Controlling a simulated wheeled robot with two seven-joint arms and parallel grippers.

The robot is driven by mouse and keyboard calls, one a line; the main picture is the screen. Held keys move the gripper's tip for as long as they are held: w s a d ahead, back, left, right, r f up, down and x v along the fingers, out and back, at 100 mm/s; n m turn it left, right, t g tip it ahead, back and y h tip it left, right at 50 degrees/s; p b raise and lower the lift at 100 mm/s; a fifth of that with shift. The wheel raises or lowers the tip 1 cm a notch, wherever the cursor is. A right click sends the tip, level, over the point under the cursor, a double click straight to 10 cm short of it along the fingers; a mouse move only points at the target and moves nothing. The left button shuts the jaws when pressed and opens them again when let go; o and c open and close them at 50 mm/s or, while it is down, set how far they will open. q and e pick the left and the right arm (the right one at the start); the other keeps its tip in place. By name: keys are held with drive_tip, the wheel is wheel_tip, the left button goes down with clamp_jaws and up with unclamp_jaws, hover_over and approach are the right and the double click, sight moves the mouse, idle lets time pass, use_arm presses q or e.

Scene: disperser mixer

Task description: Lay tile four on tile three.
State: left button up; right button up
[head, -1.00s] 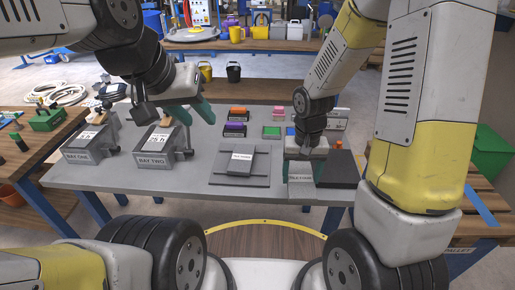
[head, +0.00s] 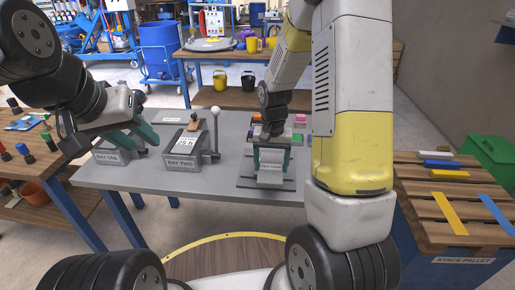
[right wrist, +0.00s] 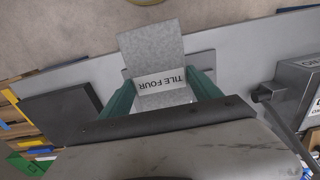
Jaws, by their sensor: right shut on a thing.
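Tile four (head: 270,178) is a light grey slab with a white label. My right gripper (head: 271,157) is shut on it, above the tile stand. In the right wrist view tile four (right wrist: 150,46) shows between the green fingers (right wrist: 158,95), its label readable. Grey plates (right wrist: 203,63) show behind and beside it; tile three is mostly hidden, and I cannot tell whether tile four touches it. The dark grey base plate (head: 246,183) lies beneath on the table. My left gripper (head: 132,138) is open and empty, in front of bay one.
Bay one (head: 112,157) and bay two (head: 184,162) stand left on the grey table (head: 150,178); bay two has an upright ball-topped lever (head: 215,125). Coloured blocks (head: 299,121) lie behind my right arm. The stack pallet (head: 455,200) stands right. A dark plate (right wrist: 60,100) shows in the wrist view.

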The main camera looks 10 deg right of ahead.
sight(268, 153)
drive_tip(key=w, duration=0.7)
drive_tip(key=shift+w+d+f, duration=0.15)
drive_tip(key=shift+d+f, duration=0.1)
drive_tip(key=shift+f, duration=1.85)
drive_tip(key=shift+f, duration=0.1)
drive_tip(key=o, duration=2)
